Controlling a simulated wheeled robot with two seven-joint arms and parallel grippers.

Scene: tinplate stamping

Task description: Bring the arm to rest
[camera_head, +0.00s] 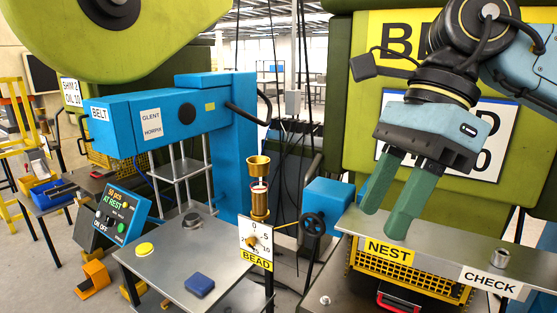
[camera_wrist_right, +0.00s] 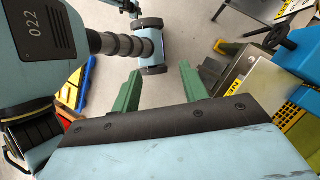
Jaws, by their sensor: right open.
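My right arm comes in from the upper right. My right gripper (camera_head: 385,222) is open, its two green fingers pointing down and a little left with a clear gap and nothing between them. It hangs in front of the green press, and in the picture its fingertips lie over the left end of the grey shelf (camera_head: 450,247); I cannot tell whether they touch it. The right wrist view shows the same two fingers (camera_wrist_right: 158,72) apart and empty, with floor beyond them. My left gripper is in neither view.
The shelf carries NEST (camera_head: 390,252) and CHECK (camera_head: 490,282) labels and a small metal cylinder (camera_head: 500,257). To the left are a black handwheel (camera_head: 313,224), the BEAD dial (camera_head: 256,242) and a steel table with a blue block (camera_head: 200,285). A panel (camera_head: 117,213) reads AT REST.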

